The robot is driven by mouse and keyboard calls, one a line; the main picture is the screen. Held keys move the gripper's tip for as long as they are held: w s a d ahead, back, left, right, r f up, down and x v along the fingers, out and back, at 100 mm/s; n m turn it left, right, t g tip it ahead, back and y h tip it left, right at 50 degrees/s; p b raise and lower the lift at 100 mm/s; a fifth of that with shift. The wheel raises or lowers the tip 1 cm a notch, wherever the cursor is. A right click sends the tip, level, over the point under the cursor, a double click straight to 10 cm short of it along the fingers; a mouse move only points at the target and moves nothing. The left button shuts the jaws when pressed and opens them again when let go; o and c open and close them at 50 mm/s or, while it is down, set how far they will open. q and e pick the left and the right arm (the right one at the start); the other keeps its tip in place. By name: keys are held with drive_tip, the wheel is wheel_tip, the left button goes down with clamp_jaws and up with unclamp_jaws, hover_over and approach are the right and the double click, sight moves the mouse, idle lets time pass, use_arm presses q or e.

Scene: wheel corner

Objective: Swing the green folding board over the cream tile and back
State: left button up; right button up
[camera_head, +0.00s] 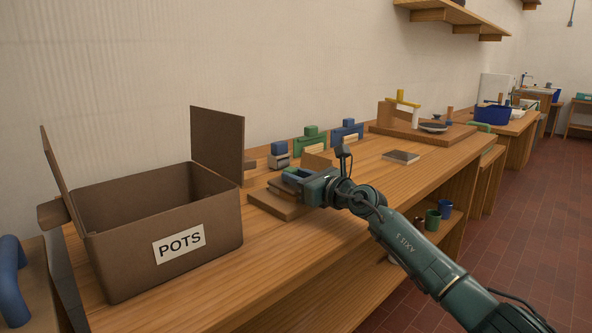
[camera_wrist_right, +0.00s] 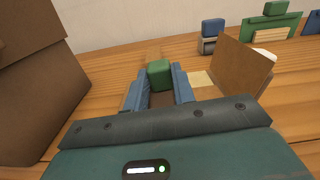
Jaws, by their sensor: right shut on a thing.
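My right gripper (camera_head: 284,182) is shut on a green block (camera_wrist_right: 160,74) above a wooden base board (camera_head: 270,204) on the bench. In the wrist view the block sits between the two blue fingers of the right gripper (camera_wrist_right: 159,86). The fingers hide what lies below the block, so I cannot tell how it joins the board. A cream tile (camera_wrist_right: 202,84) lies flat just right of the fingers, partly covered. A plain brown panel (camera_wrist_right: 241,66) stands tilted beside the tile. My left gripper is not in view.
An open box marked POTS (camera_head: 190,270) stands close left of my right gripper. Behind are a grey block with blue top (camera_head: 279,155), a green stand (camera_head: 311,137) and a blue stand (camera_head: 347,131). A dark tile (camera_head: 401,157) lies to the right, with bare bench around it.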

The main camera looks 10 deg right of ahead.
drive_tip(key=shift+f, duration=0.1)
idle(0.4)
drive_tip(key=o, duration=1)
drive_tip(key=shift+d, duration=0.1)
drive_tip(key=shift+s+d, duration=0.15)
drive_tip(key=shift+s, duration=0.05)
use_arm(q)
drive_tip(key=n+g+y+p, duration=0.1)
drive_tip(key=p, duration=0.1)
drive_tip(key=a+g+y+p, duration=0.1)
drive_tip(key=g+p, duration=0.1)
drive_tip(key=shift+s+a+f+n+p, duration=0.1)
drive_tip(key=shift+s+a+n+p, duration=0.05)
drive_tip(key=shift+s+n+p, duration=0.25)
use_arm(e)
drive_tip(key=v, duration=1.2)
drive_tip(key=shift+s+d, duration=0.1)
drive_tip(key=shift+s, duration=0.2)
